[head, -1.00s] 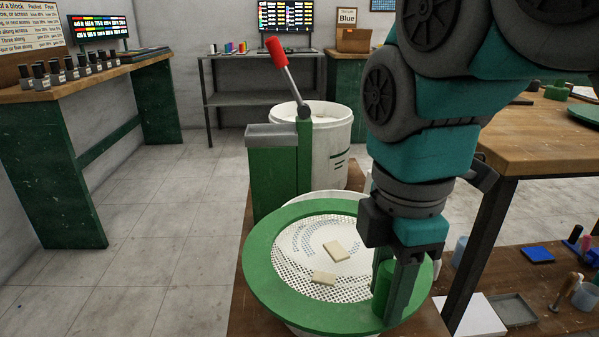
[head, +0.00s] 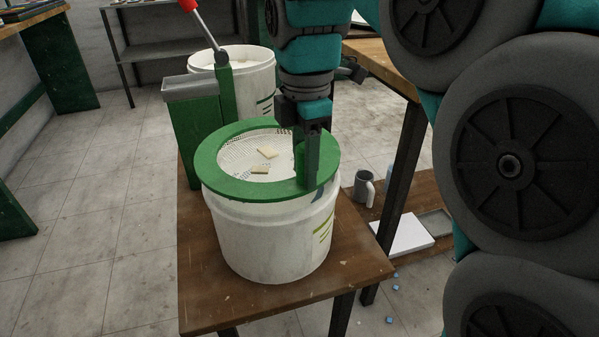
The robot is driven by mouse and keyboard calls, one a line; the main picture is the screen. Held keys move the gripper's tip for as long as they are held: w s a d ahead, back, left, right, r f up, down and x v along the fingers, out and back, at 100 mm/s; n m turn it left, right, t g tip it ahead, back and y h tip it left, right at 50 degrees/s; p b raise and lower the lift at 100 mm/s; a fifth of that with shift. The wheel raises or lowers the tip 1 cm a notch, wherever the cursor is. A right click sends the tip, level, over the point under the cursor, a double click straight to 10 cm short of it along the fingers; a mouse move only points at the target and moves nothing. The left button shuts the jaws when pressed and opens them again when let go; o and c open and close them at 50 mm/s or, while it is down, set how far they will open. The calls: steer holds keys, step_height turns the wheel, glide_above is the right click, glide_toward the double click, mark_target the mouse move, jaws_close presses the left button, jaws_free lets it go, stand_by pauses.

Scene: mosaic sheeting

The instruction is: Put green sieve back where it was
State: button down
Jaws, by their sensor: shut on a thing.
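The green sieve (head: 212,163) is a wide green ring with a perforated white mesh. It sits level at the top of a white bucket (head: 268,240); whether it rests on the rim or is just above it I cannot tell. Two pale tile pieces (head: 266,153) lie on the mesh. My gripper (head: 306,172) points down at the right side of the sieve and is shut on its upright green handle, which the fingers partly hide.
The bucket stands on a brown wooden bench (head: 215,290). Behind it are a green press with a red-handled lever (head: 195,120) and a second white bucket (head: 248,75). A grey mug (head: 363,188) and white slab (head: 402,235) lie lower right. Bench front is clear.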

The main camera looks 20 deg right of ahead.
steer(key=shift+f+p, duration=0.3)
steer(key=shift+f, duration=1.2)
steer(key=shift+f, duration=0.2)
steer(key=c, duration=0.5)
jaws_free()
